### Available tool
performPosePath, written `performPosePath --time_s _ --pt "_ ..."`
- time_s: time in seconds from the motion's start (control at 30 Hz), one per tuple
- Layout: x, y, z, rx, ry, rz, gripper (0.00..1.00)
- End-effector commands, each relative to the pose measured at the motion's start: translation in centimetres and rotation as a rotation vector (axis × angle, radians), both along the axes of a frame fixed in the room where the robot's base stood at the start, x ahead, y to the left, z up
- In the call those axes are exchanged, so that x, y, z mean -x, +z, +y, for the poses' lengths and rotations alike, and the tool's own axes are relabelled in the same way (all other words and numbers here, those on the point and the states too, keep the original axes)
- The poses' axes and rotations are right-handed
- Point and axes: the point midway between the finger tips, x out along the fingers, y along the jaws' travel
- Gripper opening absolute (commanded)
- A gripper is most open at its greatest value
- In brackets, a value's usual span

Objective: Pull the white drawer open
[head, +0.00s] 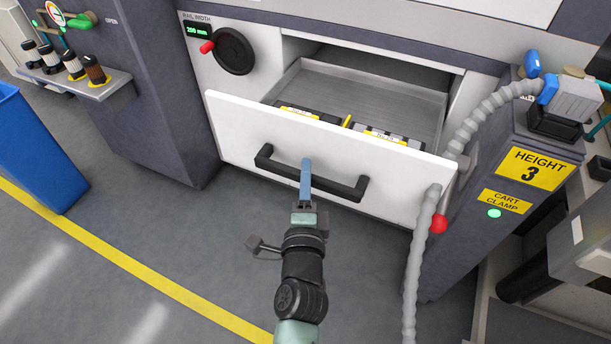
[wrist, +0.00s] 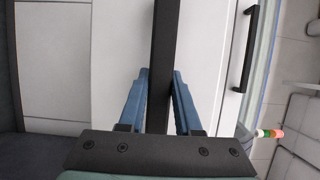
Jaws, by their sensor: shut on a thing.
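The white drawer (head: 235,122) stands pulled out from the grey machine, with its grey metal inside showing. Yellow-and-black labelled items lie in it behind the front panel. A black bar handle (head: 343,186) runs across the drawer front. My gripper (head: 306,165), with blue fingers, is shut on this handle near its middle. In the wrist view, the dark handle bar (wrist: 163,35) passes between the two blue fingers of my gripper (wrist: 160,75). The fingers hide a short piece of the bar.
A dark round knob (head: 234,52) with a red grip is left of the drawer. A grey ribbed hose (head: 416,260) hangs by the drawer's right end, beside a post with a yellow HEIGHT 3 sign (head: 534,168). A blue bin (head: 35,150) stands left. The floor in front is clear.

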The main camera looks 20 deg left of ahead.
Motion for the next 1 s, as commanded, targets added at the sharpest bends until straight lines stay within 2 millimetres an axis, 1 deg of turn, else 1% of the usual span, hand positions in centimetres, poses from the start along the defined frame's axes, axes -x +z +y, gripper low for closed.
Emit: performPosePath --time_s 0.43,0.47,0.6,0.63,0.87,1.0 --pt "0.00 0.02 0.00 0.001 0.000 0.000 0.00" --pt "0.00 0.01 0.00 0.001 0.000 0.000 0.36" --pt "0.00 0.02 0.00 0.001 0.000 0.000 0.61" --pt "0.00 0.02 0.00 0.001 0.000 0.000 0.62" --pt "0.00 0.03 0.00 0.001 0.000 0.000 0.62" --pt "0.48 -0.02 -0.17 0.000 0.000 -0.001 0.62"
